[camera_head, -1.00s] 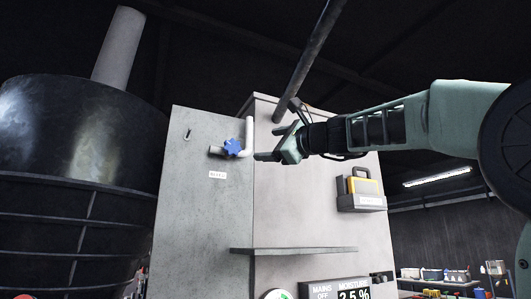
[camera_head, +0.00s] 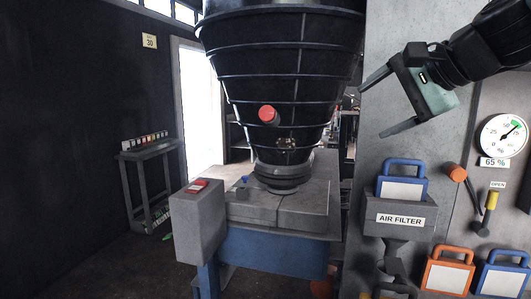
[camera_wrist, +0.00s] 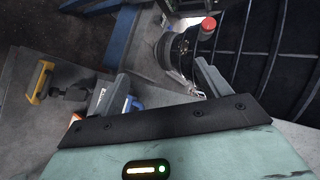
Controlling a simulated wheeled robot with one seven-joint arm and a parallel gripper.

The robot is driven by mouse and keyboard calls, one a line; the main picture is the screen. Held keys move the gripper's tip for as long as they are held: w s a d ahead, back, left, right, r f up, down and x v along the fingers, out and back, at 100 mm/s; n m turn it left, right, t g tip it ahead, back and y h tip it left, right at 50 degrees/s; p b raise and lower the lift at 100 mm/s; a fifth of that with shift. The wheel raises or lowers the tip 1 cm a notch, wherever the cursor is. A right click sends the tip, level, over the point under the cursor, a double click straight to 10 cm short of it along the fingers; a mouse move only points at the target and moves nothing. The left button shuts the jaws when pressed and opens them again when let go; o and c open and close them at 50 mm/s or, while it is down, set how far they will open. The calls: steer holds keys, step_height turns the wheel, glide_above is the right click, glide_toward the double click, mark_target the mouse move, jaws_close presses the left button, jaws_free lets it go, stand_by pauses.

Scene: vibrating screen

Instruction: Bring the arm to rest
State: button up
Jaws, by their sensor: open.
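My gripper (camera_head: 372,112) is at the upper right in the head view, in front of the grey cabinet panel (camera_head: 385,60). Its two fingers are spread apart, point left, and hold nothing. The dark wrist joins it from the upper right. In the wrist view both fingertips of my gripper (camera_wrist: 163,84) show wide apart with nothing between them. A blue-handled filter (camera_head: 402,182) sits in the AIR FILTER holder (camera_head: 382,218) below the gripper, apart from it.
A black ribbed hopper (camera_head: 270,60) stands left of the gripper above a grey and blue machine base (camera_head: 270,250). A round gauge (camera_head: 502,137), a yellow-tipped lever (camera_head: 490,205) and an orange-handled filter (camera_head: 448,270) are at the right. Floor is open at left near a small shelf (camera_head: 148,160).

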steer(key=s+a+f+n+g+h+b, duration=0.1)
steer(key=s+a+f+n+g, duration=0.2)
steer(key=s+a+f+n, duration=0.5)
steer(key=s+a+f+n+g+h+b, duration=0.1)
steer(key=s+f+g, duration=0.3)
steer(key=f, duration=0.9)
steer(key=s+d+f+n+g+h+b, duration=0.1)
steer(key=s+d+f+n+g+h, duration=0.1)
steer(key=s+f+n, duration=0.7)
steer(key=s+f+h, duration=0.1)
steer(key=s+f, duration=0.3)
steer(key=s, duration=0.2)
steer(key=shift+n+g+h, duration=0.3)
steer(key=shift+g, duration=0.1)
